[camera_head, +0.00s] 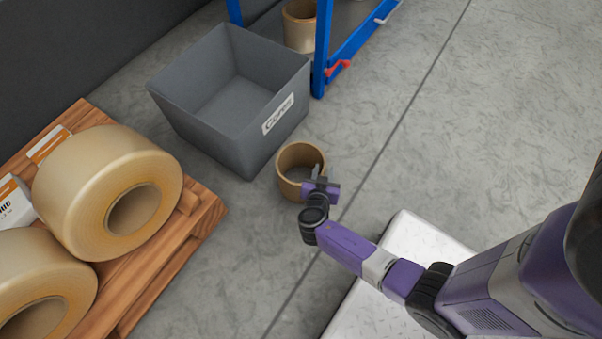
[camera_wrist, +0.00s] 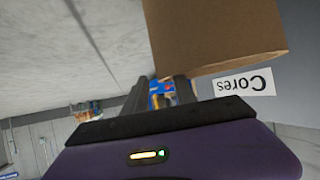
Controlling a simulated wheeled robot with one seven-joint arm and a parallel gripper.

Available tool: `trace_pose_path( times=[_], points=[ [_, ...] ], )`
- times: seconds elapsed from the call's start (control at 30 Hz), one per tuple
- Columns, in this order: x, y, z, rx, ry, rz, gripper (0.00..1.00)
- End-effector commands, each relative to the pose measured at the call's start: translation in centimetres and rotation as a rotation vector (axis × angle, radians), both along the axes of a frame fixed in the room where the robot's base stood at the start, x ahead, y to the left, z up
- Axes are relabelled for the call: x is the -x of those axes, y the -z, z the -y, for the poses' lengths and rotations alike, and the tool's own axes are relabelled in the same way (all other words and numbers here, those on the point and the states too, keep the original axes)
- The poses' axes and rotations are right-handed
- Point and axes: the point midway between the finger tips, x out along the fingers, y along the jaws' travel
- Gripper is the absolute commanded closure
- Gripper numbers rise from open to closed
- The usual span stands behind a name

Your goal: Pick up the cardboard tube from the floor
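The cardboard tube (camera_head: 286,180) is a short, wide brown ring. It stands upright on the grey floor, just in front of the grey bin, with its open end up. My gripper (camera_head: 318,176) is at the tube's right side, by its rim. In the wrist view the tube (camera_wrist: 215,35) fills the top right, close to the fingertips. My gripper's two dark fingers (camera_wrist: 160,85) are apart with a visible gap between them. I cannot tell whether the fingers straddle the tube's wall or touch it. Part of the tube's right side is hidden behind my gripper.
The grey bin (camera_head: 195,112), labelled "Cores", stands empty behind the tube. A blue rack (camera_head: 322,45) holds another brown roll (camera_head: 299,28) at the back. A wooden pallet (camera_head: 165,262) with large tape rolls (camera_head: 85,190) is at left. Floor at right is clear.

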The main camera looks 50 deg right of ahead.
Motion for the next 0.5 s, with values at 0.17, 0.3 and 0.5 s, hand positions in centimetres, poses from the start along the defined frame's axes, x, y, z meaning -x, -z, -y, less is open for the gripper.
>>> trace_pose_path(
  times=[0.17, 0.3, 0.5],
  points=[
    [-0.8, 1.4, 1.9, 0.0, 0.003, 0.001, 0.67],
    [-1.1, 1.5, 2.3, -0.001, 0.0, 0.001, 0.67],
    [-1.0, 1.4, 2.3, -0.001, 0.0, 0.001, 0.71]
  ],
)
